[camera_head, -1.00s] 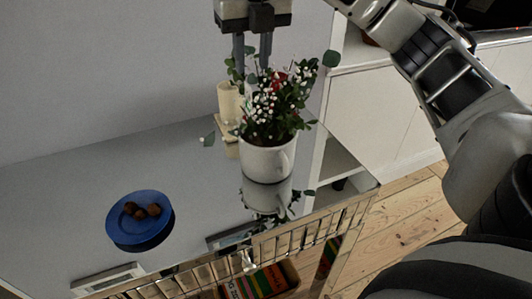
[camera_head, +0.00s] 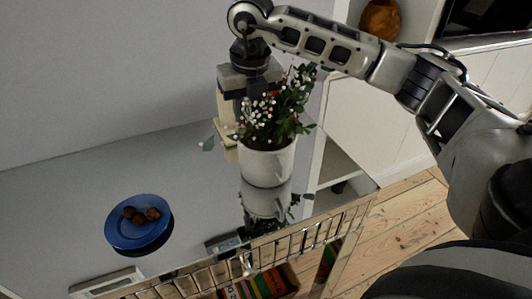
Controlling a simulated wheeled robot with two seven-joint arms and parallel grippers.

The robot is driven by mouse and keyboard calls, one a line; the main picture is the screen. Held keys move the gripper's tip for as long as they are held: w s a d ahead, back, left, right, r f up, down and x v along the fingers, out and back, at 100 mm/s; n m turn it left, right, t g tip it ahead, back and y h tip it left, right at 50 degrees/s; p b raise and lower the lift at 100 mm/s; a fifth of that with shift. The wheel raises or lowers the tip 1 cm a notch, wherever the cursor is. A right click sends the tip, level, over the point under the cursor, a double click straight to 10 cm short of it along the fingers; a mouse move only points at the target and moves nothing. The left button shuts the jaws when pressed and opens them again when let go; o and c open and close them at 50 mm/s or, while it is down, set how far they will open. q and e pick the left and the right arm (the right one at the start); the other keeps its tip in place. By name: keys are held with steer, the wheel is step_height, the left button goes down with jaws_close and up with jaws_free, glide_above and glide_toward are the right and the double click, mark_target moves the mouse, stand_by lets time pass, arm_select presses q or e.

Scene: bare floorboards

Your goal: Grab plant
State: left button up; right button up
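The plant (camera_head: 268,160) stands upright in a white pot on the glossy table in the head view. It has green leaves with small white flowers and a little red. My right gripper (camera_head: 246,92) points down at the plant's upper left, low among or behind the leaves. Its fingers are mostly hidden by the foliage, so I cannot tell whether they are apart, shut or touching the plant. My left gripper is not in view.
The reflective table (camera_head: 60,195) also holds a blue plate (camera_head: 118,238) with brown balls at the left. A white cabinet (camera_head: 360,140) is at the right. The table's middle is clear.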

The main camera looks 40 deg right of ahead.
jaws_close()
stand_by(1.3)
steer(key=shift+r, duration=0.2)
